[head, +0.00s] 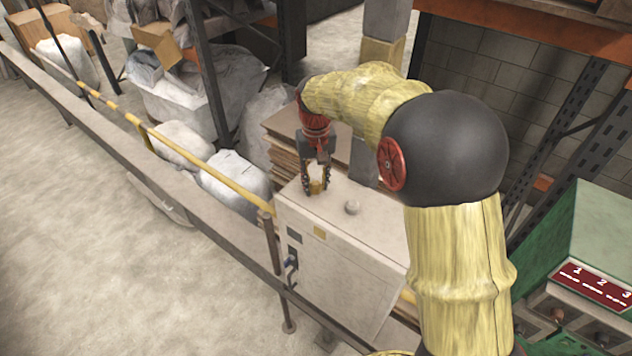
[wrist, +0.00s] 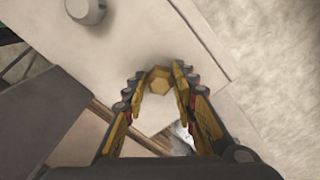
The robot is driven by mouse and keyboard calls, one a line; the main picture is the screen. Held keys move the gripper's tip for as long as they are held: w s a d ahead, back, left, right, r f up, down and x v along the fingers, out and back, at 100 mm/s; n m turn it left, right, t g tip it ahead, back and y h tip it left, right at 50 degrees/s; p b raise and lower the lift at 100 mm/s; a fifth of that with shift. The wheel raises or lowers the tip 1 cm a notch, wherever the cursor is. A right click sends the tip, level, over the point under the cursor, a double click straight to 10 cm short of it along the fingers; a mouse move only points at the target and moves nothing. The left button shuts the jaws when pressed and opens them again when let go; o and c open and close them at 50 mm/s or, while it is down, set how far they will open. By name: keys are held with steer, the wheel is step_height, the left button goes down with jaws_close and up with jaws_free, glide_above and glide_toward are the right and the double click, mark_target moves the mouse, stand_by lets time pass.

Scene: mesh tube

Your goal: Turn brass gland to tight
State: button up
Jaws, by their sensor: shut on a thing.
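The brass gland (wrist: 159,82) is a small hexagonal fitting on the top face of a pale box. In the wrist view it sits between my two fingertips. My gripper (head: 317,188) points down at the box top and is shut on the gland, with a finger on either side of it. In the head view the gland (head: 317,188) shows only as a small yellow patch between the fingers. The gland's markings, if any, are too small to read.
The pale box (head: 345,248) has a grey round knob (head: 352,207) on top, also in the wrist view (wrist: 86,10). A yellow rail (head: 205,165) runs along its left. Stacked boards (head: 285,150) stand behind. A green cabinet (head: 600,230) stands at right. The floor at left is clear.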

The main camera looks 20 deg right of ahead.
mark_target(315, 183)
steer(key=m, duration=1.2)
steer(key=shift+w+a+m, duration=0.1)
steer(key=shift+w+m, duration=0.05)
steer(key=shift+m, duration=0.25)
stand_by(0.3)
steer(key=o, duration=1.2)
steer(key=shift+c, duration=0.2)
steer(key=shift+r, duration=0.1)
step_height(315, 183, up, 12)
